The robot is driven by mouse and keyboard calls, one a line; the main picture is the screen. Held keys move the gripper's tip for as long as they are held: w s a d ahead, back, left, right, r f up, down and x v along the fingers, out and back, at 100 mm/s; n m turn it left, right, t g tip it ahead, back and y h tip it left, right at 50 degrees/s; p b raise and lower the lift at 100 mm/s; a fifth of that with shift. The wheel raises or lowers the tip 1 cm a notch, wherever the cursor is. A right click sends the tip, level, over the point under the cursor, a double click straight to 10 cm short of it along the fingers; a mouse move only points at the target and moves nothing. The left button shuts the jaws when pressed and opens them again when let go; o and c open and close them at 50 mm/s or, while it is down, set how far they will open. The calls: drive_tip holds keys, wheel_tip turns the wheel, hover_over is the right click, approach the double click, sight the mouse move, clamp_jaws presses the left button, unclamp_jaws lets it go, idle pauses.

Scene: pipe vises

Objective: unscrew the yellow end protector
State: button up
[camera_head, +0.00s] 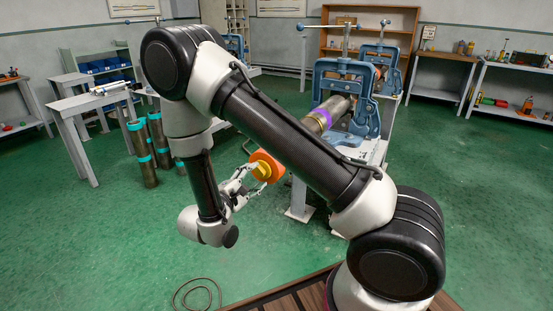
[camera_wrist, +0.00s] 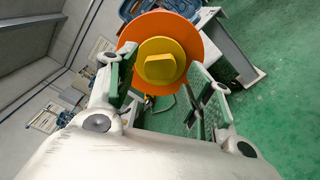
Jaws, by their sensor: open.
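The yellow end protector (camera_wrist: 160,60) faces the wrist camera, a round cap with a raised block-shaped grip in its middle. A wide orange disc (camera_wrist: 203,50) shows around and behind it. The yellow part (camera_head: 261,169) and orange disc (camera_head: 271,163) also show in the head view, at the near end of a pipe (camera_head: 333,105) with a purple band. My arm hides the pipe between band and disc. My gripper (camera_wrist: 163,68) is open, its green-padded fingers on either side of the protector's grip. It also shows in the head view (camera_head: 251,174). I see no finger touching the protector.
A blue pipe vise (camera_head: 340,68) on a grey stand holds the pipe; a second vise (camera_head: 379,57) stands behind. Upright pipes with teal bands (camera_head: 140,152) stand by the left bench. A cable loop (camera_head: 197,293) lies on the open green floor.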

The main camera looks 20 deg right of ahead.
idle(0.3)
drive_tip(key=shift+x, duration=1.1)
clamp_jaws()
drive_tip(key=n, duration=1.1)
drive_tip(key=shift+n+g, duration=0.3)
drive_tip(key=shift+n, duration=1.2)
